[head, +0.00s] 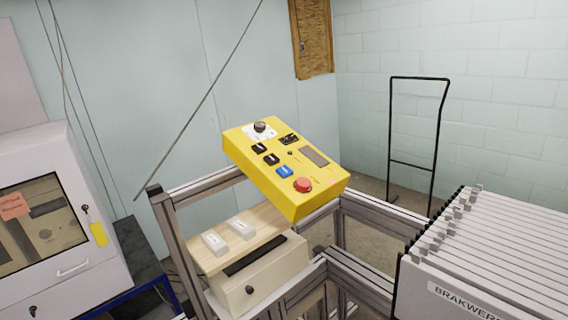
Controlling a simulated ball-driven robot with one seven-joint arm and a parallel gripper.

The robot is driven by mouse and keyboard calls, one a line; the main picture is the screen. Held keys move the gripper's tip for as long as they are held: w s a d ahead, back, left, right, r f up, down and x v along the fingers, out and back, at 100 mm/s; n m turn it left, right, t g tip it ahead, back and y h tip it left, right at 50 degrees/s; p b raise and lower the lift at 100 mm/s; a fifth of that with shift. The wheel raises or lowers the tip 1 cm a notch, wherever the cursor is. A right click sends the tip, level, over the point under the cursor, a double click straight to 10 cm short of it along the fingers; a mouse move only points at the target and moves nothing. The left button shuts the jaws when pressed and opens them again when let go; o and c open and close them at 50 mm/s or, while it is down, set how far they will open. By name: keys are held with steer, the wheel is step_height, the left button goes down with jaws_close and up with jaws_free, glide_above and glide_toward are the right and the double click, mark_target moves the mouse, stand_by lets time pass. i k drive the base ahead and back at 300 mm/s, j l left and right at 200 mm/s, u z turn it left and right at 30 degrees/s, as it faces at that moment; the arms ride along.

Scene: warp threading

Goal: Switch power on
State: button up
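A yellow control box (283,168) sits tilted on a grey metal frame in the middle of the head view. Its face carries a black rotary knob (260,127) on a white plate at the far left corner and a black switch (289,139) beside it. Two black rocker switches (265,153), a blue switch (284,172), a red round button (303,185) and a dark display (314,156) are also on the face. Which control is the power switch, and its position, I cannot tell. My gripper is not in view.
The metal frame (335,270) surrounds a wooden shelf with two small grey blocks (240,228) and a beige box (262,279). A white cabinet (50,225) stands left. A slatted grey unit labelled "BRAKWER" (490,270) stands right. A black hand-truck frame (416,80) is behind.

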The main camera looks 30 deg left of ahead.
mark_target(291, 137)
steer(key=i+j+u, duration=0.25)
steer(key=i, duration=0.55)
steer(key=i+j+u, duration=0.2)
steer(key=i, duration=0.65)
steer(key=l, duration=0.1)
